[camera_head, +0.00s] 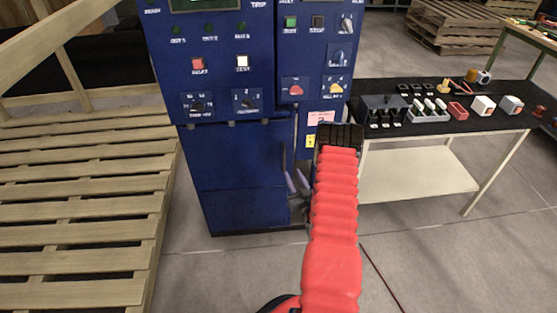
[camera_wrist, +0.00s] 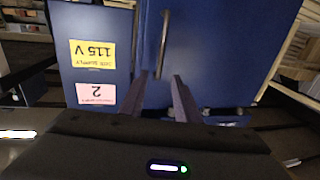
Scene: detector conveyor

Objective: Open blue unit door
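The blue unit (camera_head: 235,90) stands upright in the middle of the head view, with a plain blue door (camera_head: 240,165) in its lower half. The door (camera_wrist: 215,50) fills the middle of the wrist view and looks shut. A thin bar handle (camera_wrist: 163,45) stands near the door's edge; in the head view the handle (camera_head: 284,157) is a narrow upright strip. My gripper (camera_head: 297,184) is in front of the door at its right side. In the wrist view my gripper (camera_wrist: 161,82) has its two fingers apart and empty, with the handle's near end close to the gap between the tips. Contact cannot be told.
Yellow (camera_wrist: 92,54) and pink (camera_wrist: 96,94) labels sit on the panel beside the door. A wooden pallet structure (camera_head: 80,200) stands close on the left. A table (camera_head: 420,140) with small parts stands on the right.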

